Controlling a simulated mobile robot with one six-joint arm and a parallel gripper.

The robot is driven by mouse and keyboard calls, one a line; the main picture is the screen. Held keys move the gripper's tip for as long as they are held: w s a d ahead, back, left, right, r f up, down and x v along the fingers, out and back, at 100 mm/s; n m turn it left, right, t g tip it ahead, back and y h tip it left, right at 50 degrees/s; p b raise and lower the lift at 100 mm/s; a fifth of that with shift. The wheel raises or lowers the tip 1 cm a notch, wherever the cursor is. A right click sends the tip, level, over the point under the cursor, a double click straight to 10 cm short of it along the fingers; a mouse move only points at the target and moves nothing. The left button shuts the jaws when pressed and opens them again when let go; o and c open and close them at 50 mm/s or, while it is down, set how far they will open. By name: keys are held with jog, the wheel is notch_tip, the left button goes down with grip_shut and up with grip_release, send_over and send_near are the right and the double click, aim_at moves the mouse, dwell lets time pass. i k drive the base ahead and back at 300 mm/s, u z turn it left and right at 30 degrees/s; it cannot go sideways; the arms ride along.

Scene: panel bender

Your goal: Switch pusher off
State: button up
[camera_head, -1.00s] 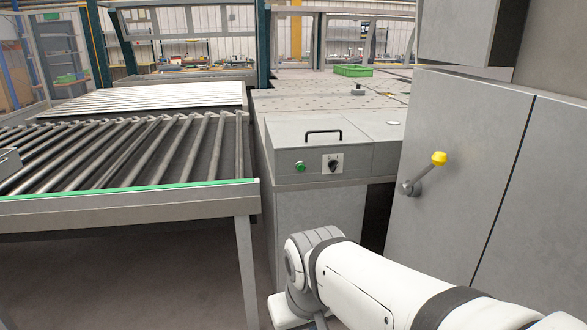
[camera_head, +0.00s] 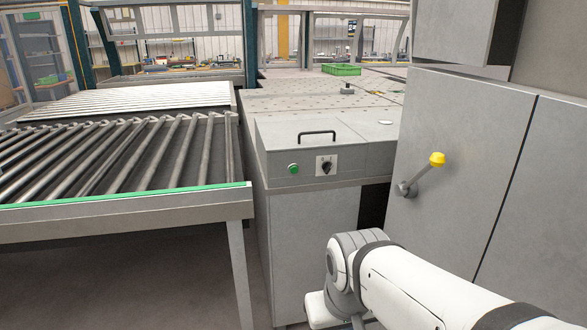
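A grey control box (camera_head: 275,152) with a black handle on its lid stands at the centre. On its front face is a black rotary knob (camera_head: 326,168) on a small white plate. A green round button (camera_head: 293,169) sits to the left of the knob. I see no label naming the pusher, and the knob's exact setting is too small to read. My white arm shows at the bottom right, below and in front of the box. My gripper is outside the picture, so I cannot see its fingers.
A roller table (camera_head: 110,205) with a green front edge stands at the left. A grey cabinet (camera_head: 455,130) with a yellow-tipped lever (camera_head: 425,174) stands close at the right. Behind the box is a flat machine table (camera_head: 290,98) with a green crate (camera_head: 342,70).

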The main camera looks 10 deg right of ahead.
aim_at(327, 166)
jog(key=i, duration=0.95)
